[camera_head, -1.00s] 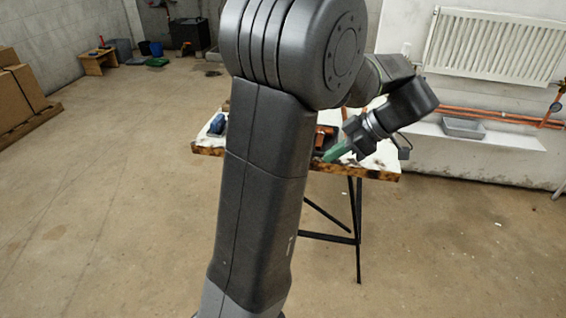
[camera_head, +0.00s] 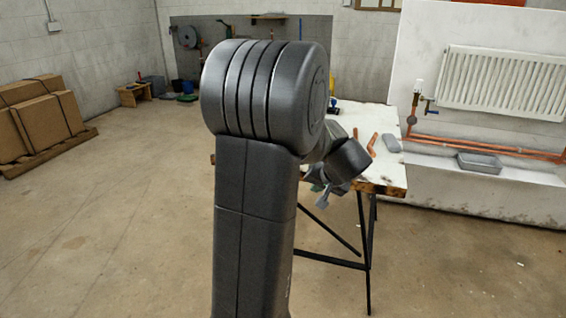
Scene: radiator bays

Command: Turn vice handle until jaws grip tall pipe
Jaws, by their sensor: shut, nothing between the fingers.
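My gripper (camera_head: 320,192) is small in the view, beside the front edge of the workbench (camera_head: 354,118), partly behind my own wrist. Its fingers are shut and I see nothing held between them. I cannot make out the vice, its handle or its jaws; my arm covers much of the bench. Orange-copper pieces (camera_head: 372,146) are on the bench top, just right of my wrist.
A grey item (camera_head: 391,143) lies near the bench's right edge. The radiator (camera_head: 505,82) hangs on a white panel, with copper pipes (camera_head: 480,148) and a grey tray (camera_head: 479,163) below. Strapped boxes (camera_head: 42,116) stand on a pallet at left. The floor between is clear.

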